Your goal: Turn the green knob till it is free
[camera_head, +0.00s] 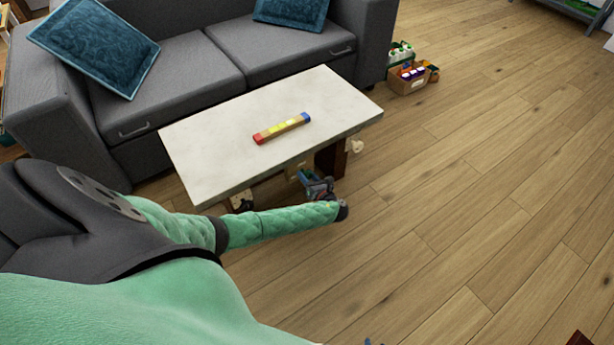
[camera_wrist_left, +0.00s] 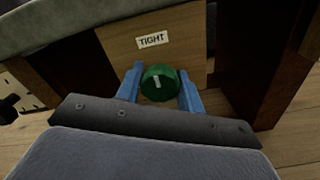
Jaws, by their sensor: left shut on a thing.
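The green knob (camera_wrist_left: 159,83) sits on a wooden panel (camera_wrist_left: 185,55) below a white label reading "TIGHT" (camera_wrist_left: 152,39). A pale mark shows on the knob's face. My left gripper (camera_wrist_left: 160,88) has its two blue fingers on either side of the knob and is shut on it. In the head view my left gripper (camera_head: 318,186) is low at the front edge of the white-topped table (camera_head: 222,150); the knob is hidden there.
The tabletop overhangs the panel, with dark legs (camera_head: 331,160) beside it. A coloured bar (camera_head: 282,128) lies on top. A grey sofa (camera_head: 195,65) stands behind. A box of toys (camera_head: 410,78) is on the floor beyond.

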